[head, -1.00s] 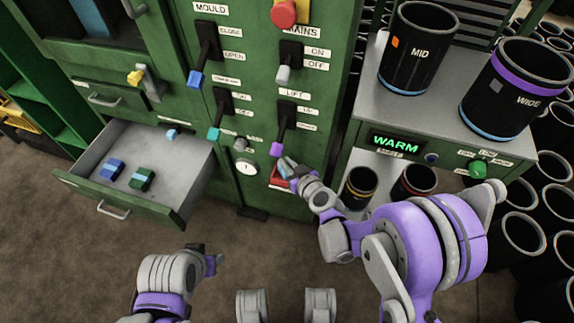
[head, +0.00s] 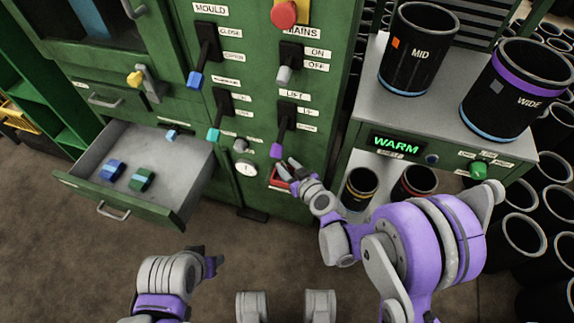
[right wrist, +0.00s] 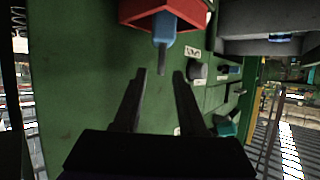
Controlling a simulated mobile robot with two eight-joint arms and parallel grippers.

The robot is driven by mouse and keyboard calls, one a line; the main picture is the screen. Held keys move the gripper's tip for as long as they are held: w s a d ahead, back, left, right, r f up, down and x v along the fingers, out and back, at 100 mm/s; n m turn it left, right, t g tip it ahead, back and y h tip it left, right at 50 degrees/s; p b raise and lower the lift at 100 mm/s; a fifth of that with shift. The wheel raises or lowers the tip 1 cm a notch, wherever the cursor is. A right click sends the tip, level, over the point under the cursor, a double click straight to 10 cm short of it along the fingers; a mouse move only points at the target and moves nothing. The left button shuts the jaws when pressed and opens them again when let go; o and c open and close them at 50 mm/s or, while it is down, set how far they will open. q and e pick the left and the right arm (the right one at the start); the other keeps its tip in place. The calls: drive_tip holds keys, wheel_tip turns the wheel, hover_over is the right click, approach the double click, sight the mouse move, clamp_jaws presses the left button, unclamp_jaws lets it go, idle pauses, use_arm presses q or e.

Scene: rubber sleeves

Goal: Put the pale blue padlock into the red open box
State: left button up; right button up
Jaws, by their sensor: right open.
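The red open box (head: 279,183) is on the green cabinet front, low down below the lever with the purple knob. It also shows at the top of the right wrist view (right wrist: 138,10). The pale blue padlock (right wrist: 164,28) shows there at the box's opening, overlapping its red wall, with a grey part pointing toward my gripper. How deep it sits in the box I cannot tell. My right gripper (right wrist: 159,75) is open and empty, its fingertips just short of the padlock. In the head view it is beside the box (head: 286,170). My left gripper (head: 213,262) is low, away from the cabinet.
Levers with coloured knobs stick out above the box. A grey-topped bench (head: 444,110) with black sleeves stands at right. Bare floor lies in front.

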drive_tip(key=p+v, duration=0.2)
drive_tip(key=v, duration=0.9)
drive_tip(key=shift+s+d+r, duration=0.15)
drive_tip(key=shift+s+r, duration=0.05)
drive_tip(key=shift+s, duration=0.1)
drive_tip(key=s+d+r+m+g+h, duration=0.2)
drive_tip(key=s+d, duration=0.3)
drive_tip(key=s, duration=0.5)
drive_tip(key=s+d+r+m+g+h, duration=0.2)
drive_tip(key=s+d+m+g+h, duration=0.1)
drive_tip(key=s, duration=0.7)
drive_tip(key=d+g+h, duration=0.1)
drive_tip(key=d+g, duration=0.1)
drive_tip(key=d, duration=0.1)
drive_tip(key=shift+s+d+g, duration=0.2)
drive_tip(key=shift+d+g, duration=0.05)
drive_tip(key=shift+g, duration=0.05)
drive_tip(key=shift+w+a+r, duration=0.1)
